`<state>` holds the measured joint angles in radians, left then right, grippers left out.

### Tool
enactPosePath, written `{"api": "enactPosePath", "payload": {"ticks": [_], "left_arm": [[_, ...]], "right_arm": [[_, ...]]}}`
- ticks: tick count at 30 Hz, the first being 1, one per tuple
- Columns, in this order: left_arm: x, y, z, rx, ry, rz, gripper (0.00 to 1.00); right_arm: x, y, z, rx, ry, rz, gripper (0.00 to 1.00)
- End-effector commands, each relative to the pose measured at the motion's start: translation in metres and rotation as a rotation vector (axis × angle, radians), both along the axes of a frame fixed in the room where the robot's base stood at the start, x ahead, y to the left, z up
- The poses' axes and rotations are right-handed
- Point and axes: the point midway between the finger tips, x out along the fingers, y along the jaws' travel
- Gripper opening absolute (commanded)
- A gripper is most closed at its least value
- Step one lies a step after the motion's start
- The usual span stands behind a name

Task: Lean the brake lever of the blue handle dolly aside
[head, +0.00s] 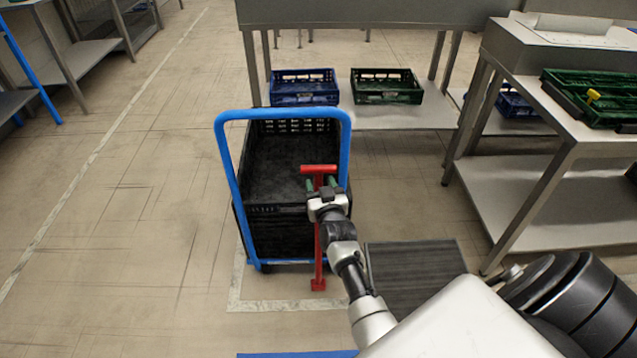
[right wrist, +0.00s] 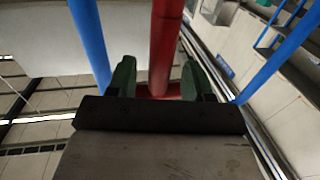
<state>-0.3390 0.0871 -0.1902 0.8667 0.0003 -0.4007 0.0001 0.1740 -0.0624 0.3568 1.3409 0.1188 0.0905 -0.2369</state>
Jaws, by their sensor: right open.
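The blue handle dolly (head: 222,150) stands on the floor in the middle of the head view, with a black crate on it. Its red brake lever (head: 318,250) stands about upright at the near right side, with a crossbar on top and a foot near the floor. My right gripper (head: 321,184) is at the upper part of the lever, just below the crossbar. In the right wrist view, its open green fingers (right wrist: 157,75) lie on either side of the red lever (right wrist: 166,40); contact cannot be told. Blue handle bars (right wrist: 90,40) show beyond. My left gripper is not in view.
A blue crate (head: 304,98) and a green crate (head: 386,97) sit on a low shelf behind the dolly. A metal table (head: 560,125) stands at the right, with green trays on top. A dark mat (head: 415,270) lies right of the lever. Floor at left is clear.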

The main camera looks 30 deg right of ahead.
Motion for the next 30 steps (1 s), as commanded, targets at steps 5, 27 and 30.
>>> {"api": "enactPosePath", "payload": {"ticks": [5,27,30], "left_arm": [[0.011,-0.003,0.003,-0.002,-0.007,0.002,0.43],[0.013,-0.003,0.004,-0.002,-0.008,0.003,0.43],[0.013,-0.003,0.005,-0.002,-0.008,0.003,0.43]], "right_arm": [[0.017,-0.006,-0.001,0.0,0.0,0.0,0.51],[0.02,-0.007,-0.001,0.0,0.001,0.0,0.0],[0.02,-0.007,-0.001,0.0,0.001,0.0,0.0]]}}
